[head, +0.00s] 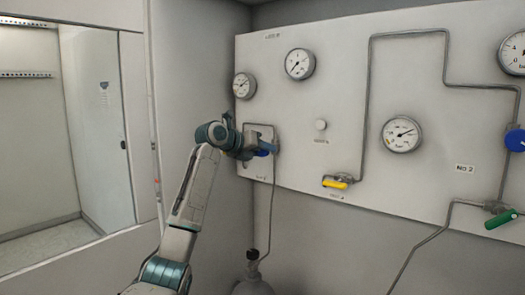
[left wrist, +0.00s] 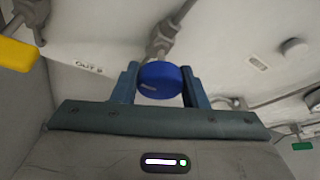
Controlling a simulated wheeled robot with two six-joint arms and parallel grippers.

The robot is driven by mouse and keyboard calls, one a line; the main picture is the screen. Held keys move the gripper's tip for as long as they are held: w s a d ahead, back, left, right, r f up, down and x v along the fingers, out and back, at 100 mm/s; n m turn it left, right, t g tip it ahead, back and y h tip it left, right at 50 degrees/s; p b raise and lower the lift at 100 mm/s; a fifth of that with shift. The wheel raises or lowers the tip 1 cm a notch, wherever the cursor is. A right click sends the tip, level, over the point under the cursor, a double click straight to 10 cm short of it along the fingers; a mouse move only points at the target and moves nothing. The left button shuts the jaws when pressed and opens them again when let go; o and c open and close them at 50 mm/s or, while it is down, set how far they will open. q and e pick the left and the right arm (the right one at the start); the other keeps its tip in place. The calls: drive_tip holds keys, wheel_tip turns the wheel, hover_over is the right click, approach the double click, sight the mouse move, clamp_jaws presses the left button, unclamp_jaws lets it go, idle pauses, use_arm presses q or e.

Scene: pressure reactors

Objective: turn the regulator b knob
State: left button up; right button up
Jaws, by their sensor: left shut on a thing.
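A round blue knob (left wrist: 160,78) with a pale mark on its face sits on a grey fitting on the panel. My left gripper (left wrist: 159,84) has one finger on each side of it and is shut on it. In the head view the left gripper (head: 268,147) is at the panel's left end, and the blue knob (head: 262,153) is mostly hidden behind it. The small label under it is too blurred to read. Another blue knob (head: 515,140) is at the right edge, on a pipe. My right gripper is not in view.
The pale panel (head: 345,95) carries several gauges, a white knob (head: 320,125), a yellow handle (head: 336,183) and a green handle (head: 501,219). Pipes (head: 367,100) run across it. A gas bottle (head: 252,284) stands below the held knob. An open cabinet (head: 100,120) is at left.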

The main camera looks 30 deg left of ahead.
use_arm(q)
drive_tip(key=o, duration=1)
drive_tip(key=shift+c, duration=0.2)
drive_tip(key=b+v, duration=0.4)
drive_tip(key=v, duration=0.6)
drive_tip(key=shift+s, duration=0.35)
drive_tip(key=shift+a+r, duration=0.1)
